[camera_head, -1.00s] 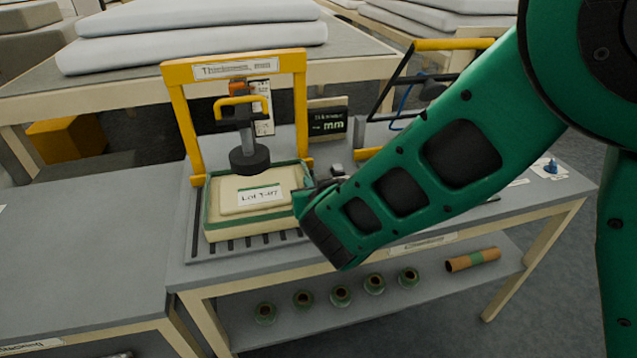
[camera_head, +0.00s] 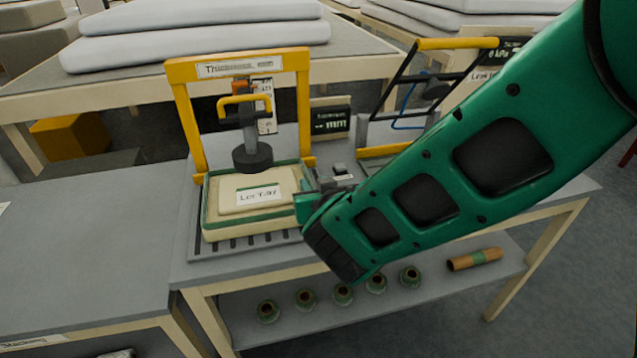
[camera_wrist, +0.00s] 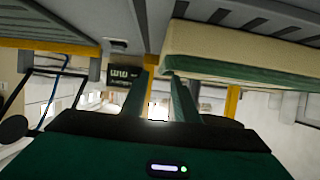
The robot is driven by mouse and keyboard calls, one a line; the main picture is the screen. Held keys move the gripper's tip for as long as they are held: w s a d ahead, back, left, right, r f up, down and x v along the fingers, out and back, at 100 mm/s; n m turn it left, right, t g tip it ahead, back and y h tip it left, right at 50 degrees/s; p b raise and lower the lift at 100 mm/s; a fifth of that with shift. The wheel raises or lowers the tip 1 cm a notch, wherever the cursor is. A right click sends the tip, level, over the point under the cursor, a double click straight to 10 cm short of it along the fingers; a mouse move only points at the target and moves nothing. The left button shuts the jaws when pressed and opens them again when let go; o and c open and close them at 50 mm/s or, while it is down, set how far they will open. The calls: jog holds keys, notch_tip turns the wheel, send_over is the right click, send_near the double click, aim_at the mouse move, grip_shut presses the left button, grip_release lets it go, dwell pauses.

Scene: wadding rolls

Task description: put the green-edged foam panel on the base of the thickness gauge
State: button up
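The cream foam panel (camera_head: 225,233) with green edging and a "Lot T-07" label lies flat on the slotted base (camera_head: 225,249) of the yellow-framed thickness gauge (camera_head: 177,100). It is beneath the gauge's dark round presser foot (camera_head: 252,157), which appears raised above it. The panel's side also shows in the wrist view (camera_wrist: 235,50). My gripper (camera_head: 308,200) is at the panel's right end. In the wrist view its two green fingers (camera_wrist: 158,95) stand apart with an empty gap between them. The right fingertip is close to the panel's edge; I cannot tell whether it touches.
A black "mm" display (camera_head: 331,122) stands behind the gripper. A yellow-handled frame (camera_head: 457,44) stands at the right of the bench. Several small rolls and a brown tube (camera_head: 474,259) lie on the lower shelf. The grey table at left (camera_head: 80,245) is mostly clear.

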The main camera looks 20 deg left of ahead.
jog(key=v, duration=0.9)
jog(key=shift+s, duration=0.1)
